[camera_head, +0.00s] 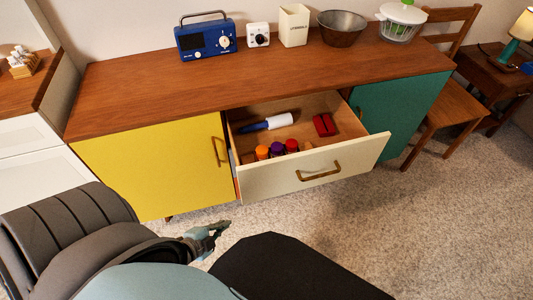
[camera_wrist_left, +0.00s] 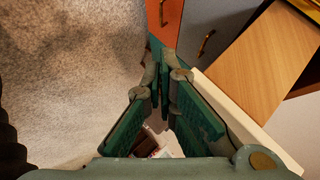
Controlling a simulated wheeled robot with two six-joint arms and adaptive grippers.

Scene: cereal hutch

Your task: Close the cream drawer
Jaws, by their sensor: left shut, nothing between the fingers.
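The cream drawer (camera_head: 318,168) is pulled out of the wooden sideboard, its brass handle (camera_head: 319,172) facing the room. Inside lie a blue-and-white roller (camera_head: 268,122), a red block-like item (camera_head: 325,124) and several jars with orange, purple and red lids (camera_head: 277,149). My left gripper (camera_head: 216,230) is low over the carpet, left of the drawer front and apart from it. In the left wrist view my left gripper (camera_wrist_left: 160,78) is shut and empty; a tan wooden panel (camera_wrist_left: 262,62) with a pale edge shows to its right. My right gripper is not in view.
The yellow door (camera_head: 155,165) is shut left of the drawer; the teal door (camera_head: 400,110) is at right. A blue radio (camera_head: 205,40) and several kitchen items stand on the sideboard top (camera_head: 150,85). A wooden chair (camera_head: 450,105) stands at right. Carpet (camera_head: 440,220) in front is clear.

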